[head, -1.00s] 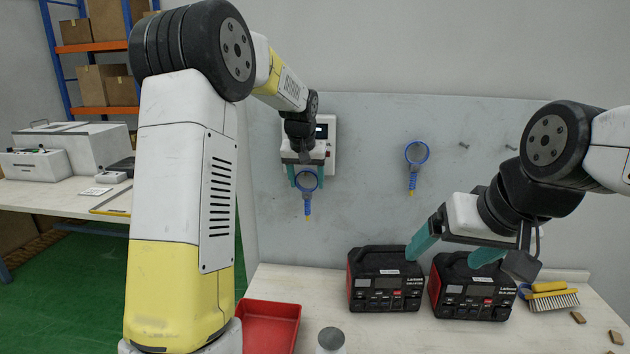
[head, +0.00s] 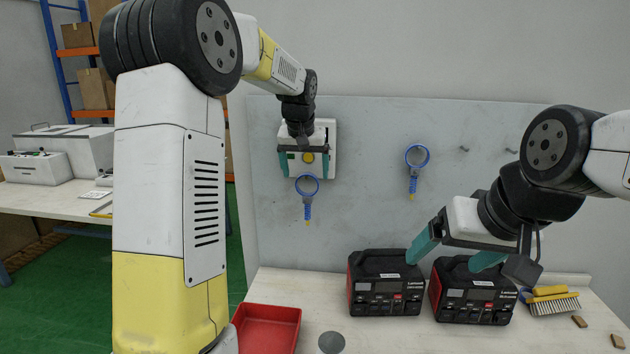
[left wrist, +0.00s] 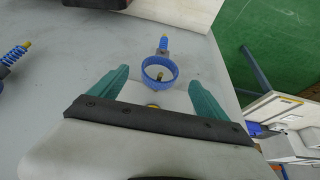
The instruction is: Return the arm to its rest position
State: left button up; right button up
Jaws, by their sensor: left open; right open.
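My left gripper (head: 304,165) is open, its teal fingers spread apart in front of the wall panel. In the head view it is just above a blue ring tool (head: 307,187) that hangs on the panel. In the left wrist view the blue ring (left wrist: 159,71) shows between and beyond the two fingers of the left gripper (left wrist: 160,92), apart from them. My right gripper (head: 457,252) is open and empty, in front of and above the two black and red power units.
A second blue ring tool (head: 416,157) hangs to the right on the grey panel (head: 360,215). Two power units (head: 386,286) (head: 472,291) stand on the table. A red tray (head: 268,326), a grey round thing (head: 331,341), and a yellow brush (head: 550,299) are near them.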

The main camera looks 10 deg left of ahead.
pick_arm(q)
jog(key=shift+v, duration=1.05)
jog(key=s+a+r+h, duration=0.1)
jog(key=s, duration=0.9)
jog(key=s+a+r+h, duration=0.1)
jog(key=s+r, duration=0.1)
jog(key=s, duration=0.7)
jog(key=s+f, duration=0.2)
jog(key=s, duration=0.5)
jog(key=s+d+f+t, duration=0.1)
jog(key=s+f, duration=0.2)
jog(key=s, duration=0.4)
jog(key=shift+d+f+m, duration=0.25)
jog(key=shift+f+m, duration=0.05)
